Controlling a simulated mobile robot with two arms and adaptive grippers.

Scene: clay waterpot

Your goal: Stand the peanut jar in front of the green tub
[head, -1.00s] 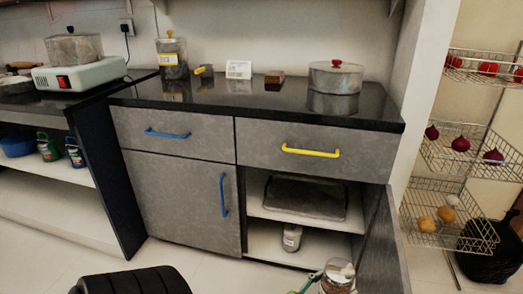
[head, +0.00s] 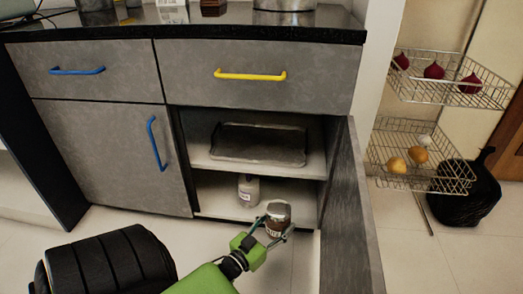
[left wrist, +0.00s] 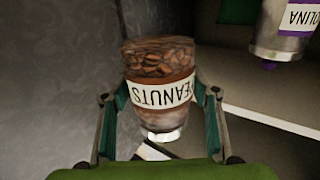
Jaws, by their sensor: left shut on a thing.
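The peanut jar (head: 277,212), brown with a pale lid, is held by my left gripper (head: 276,225) in front of the open lower cupboard. In the left wrist view the jar (left wrist: 158,62) sits between the two fingers (left wrist: 160,98), its PEANUTS label upside down in the picture. The left gripper is shut on it. My right gripper is not in view.
A jar (head: 249,190) stands on the cupboard's lower shelf; its partly cut label reads OLINA in the left wrist view (left wrist: 285,35). A tray (head: 258,144) lies on the shelf above. The open door (head: 352,220) stands to the right. Wire baskets (head: 420,170) and a black bag (head: 470,195) are farther right.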

